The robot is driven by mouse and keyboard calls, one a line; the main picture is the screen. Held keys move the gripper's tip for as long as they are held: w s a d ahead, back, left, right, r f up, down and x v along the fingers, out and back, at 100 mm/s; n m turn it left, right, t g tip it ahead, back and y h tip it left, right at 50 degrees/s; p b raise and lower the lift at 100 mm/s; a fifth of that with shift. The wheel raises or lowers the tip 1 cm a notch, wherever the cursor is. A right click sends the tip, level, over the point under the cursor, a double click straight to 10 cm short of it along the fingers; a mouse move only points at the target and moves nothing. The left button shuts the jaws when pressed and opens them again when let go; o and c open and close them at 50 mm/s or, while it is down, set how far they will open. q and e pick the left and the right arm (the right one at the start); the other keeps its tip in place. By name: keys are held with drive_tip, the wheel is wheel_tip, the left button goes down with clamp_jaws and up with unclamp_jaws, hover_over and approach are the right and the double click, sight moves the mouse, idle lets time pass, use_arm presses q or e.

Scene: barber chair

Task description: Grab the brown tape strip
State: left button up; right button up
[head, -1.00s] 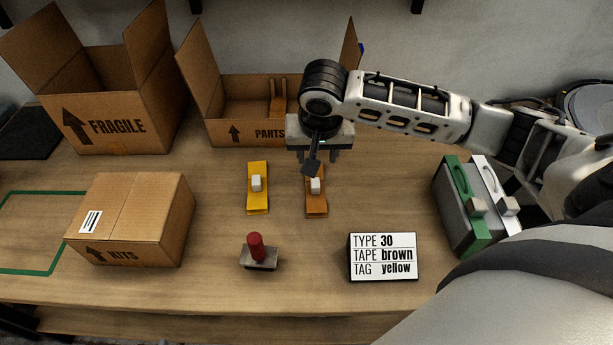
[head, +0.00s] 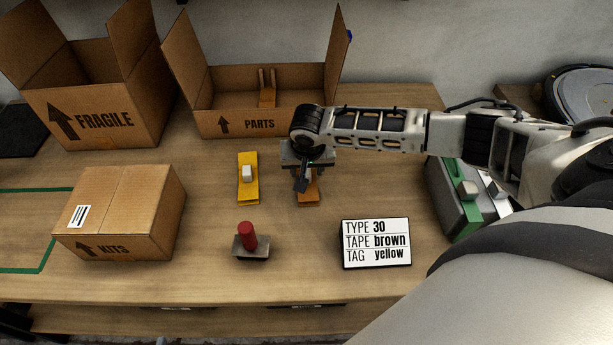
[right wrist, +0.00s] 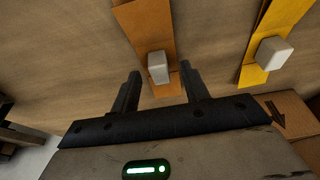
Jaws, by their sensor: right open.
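The brown tape strip (head: 308,192) lies on the table, partly hidden under my right gripper in the head view. In the right wrist view the brown strip (right wrist: 148,28) carries a white block (right wrist: 158,68). My right gripper (head: 304,182) is above the strip. In the right wrist view the open fingers of my right gripper (right wrist: 160,82) stand on either side of the strip's near part, with the white block ahead between them. Nothing is held. A yellow strip (head: 248,190) with a white block lies to the left. My left gripper is not in view.
A sign (head: 376,243) reads type 30, tape brown, tag yellow. A red-handled stamp (head: 250,250) stands in front of the strips. The PARTS box (head: 230,122) is behind, the KITS box (head: 120,225) and FRAGILE box (head: 105,110) left. A green-and-white dispenser (head: 460,205) stands right.

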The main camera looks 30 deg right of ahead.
clamp_jaws()
idle(0.3)
